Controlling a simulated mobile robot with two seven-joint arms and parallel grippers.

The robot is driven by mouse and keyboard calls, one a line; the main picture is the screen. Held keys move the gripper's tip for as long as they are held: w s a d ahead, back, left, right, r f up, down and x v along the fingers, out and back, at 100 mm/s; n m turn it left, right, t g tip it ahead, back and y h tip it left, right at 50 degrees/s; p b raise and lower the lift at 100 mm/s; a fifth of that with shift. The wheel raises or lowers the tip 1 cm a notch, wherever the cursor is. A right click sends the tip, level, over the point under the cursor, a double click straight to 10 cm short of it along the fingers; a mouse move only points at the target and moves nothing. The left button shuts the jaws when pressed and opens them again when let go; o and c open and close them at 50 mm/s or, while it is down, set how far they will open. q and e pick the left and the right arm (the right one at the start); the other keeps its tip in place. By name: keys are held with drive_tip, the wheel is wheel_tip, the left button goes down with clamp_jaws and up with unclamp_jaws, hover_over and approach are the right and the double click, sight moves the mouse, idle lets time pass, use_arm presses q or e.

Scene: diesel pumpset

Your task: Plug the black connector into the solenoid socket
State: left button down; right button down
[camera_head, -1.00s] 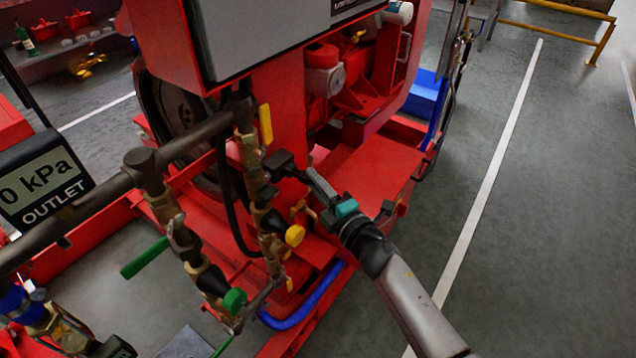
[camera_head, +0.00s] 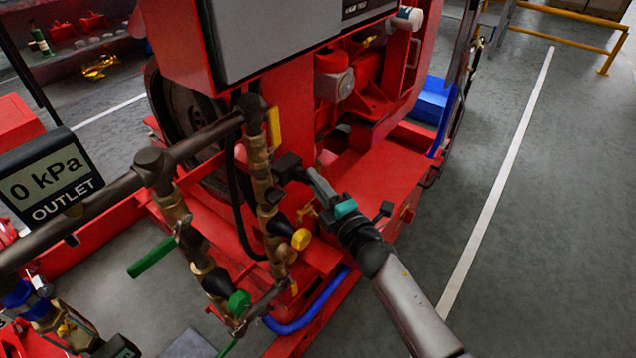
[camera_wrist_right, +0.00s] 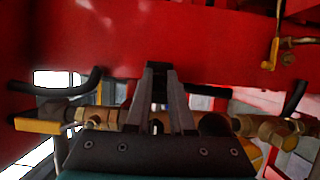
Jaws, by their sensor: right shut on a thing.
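My right gripper (camera_head: 311,178) reaches in from the lower right in the head view. Its fingers are shut on the black connector (camera_head: 288,167), a small dark block beside the upright brass pipework (camera_head: 262,185). In the right wrist view, the gripper (camera_wrist_right: 160,85) shows both fingers close together, with a dark piece (camera_wrist_right: 160,92) between them. The solenoid socket cannot be made out separately; the connector and pipework hide that spot. I cannot tell whether the connector touches or sits in it. My left gripper is not in view.
A yellow lever (camera_head: 274,128) is just above the connector, and a yellow knob (camera_head: 300,239) is below it. A green lever (camera_head: 151,257) and a grey pipe (camera_head: 110,193) lie to the left. The red pumpset frame (camera_head: 372,185) stands behind. The floor at right is clear.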

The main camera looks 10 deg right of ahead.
drive_tip(key=c, duration=0.7)
unclamp_jaws()
drive_tip(key=shift+w+a, duration=0.1)
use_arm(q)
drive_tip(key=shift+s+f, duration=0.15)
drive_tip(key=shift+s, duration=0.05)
use_arm(e)
drive_tip(key=shift+s, duration=0.4)
use_arm(q)
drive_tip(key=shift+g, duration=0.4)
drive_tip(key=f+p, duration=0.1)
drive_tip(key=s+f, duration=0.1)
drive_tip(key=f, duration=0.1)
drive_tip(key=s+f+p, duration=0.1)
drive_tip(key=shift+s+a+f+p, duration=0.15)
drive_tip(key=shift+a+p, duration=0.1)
drive_tip(key=shift+p, duration=0.1)
use_arm(e)
drive_tip(key=v, duration=1.4)
drive_tip(key=shift+s, duration=0.25)
drive_tip(key=shift+f, duration=0.1)
